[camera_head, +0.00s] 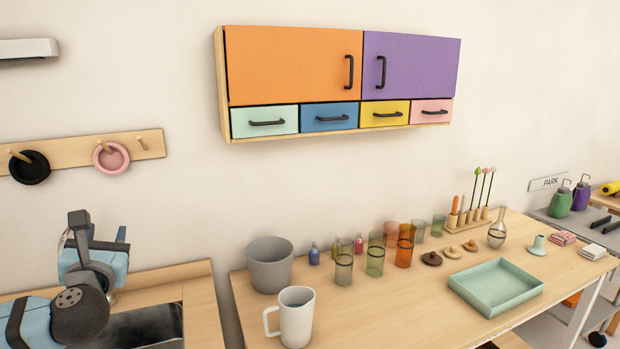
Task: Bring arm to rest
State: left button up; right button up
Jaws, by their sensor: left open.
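My left arm comes in at the lower left, in blue and black. Its gripper (99,232) points up, with its fingers apart and nothing between them. It is held in front of the wall and over a counter with a dark sink (150,327). It is left of the grey bin and the white mug and apart from both. My right gripper is not in view.
A wooden table (390,316) holds a grey bin (269,266), a white mug (296,318), several glasses (375,256) and a green tray (495,287). A cabinet (295,62) and a peg rail (75,152) with rings hang on the wall. Open air lies between gripper and bin.

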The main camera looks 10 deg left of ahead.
pick_arm(q)
jog(key=s+d+f+n+g+h+p, duration=0.1)
jog(key=d+f+n+g+h+p, duration=0.2)
jog(key=d+f+n+h, duration=0.45)
jog(key=s+d+f+n+g+h+p, duration=0.1)
jog(key=d+f+n+g+h+p, duration=0.2)
jog(key=d+f, duration=0.85)
jog(key=s+d+f+n+p, duration=0.1)
jog(key=s+f+n+p, duration=0.1)
jog(key=s+f+n, duration=0.6)
jog(key=s+d+f+n+g+h+p, duration=0.1)
jog(key=s+d+f+n+p, duration=0.1)
jog(key=s+f+n, duration=0.7)
jog(key=s+n, duration=0.2)
jog(key=n, duration=0.1)
jog(key=shift+d+n, duration=0.25)
jog(key=shift+n, duration=0.1)
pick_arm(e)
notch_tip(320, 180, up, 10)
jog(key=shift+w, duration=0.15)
pick_arm(q)
jog(key=shift+r+h, duration=0.1)
jog(key=shift+h, duration=0.15)
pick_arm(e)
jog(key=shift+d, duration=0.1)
pick_arm(q)
jog(key=shift+s, duration=0.1)
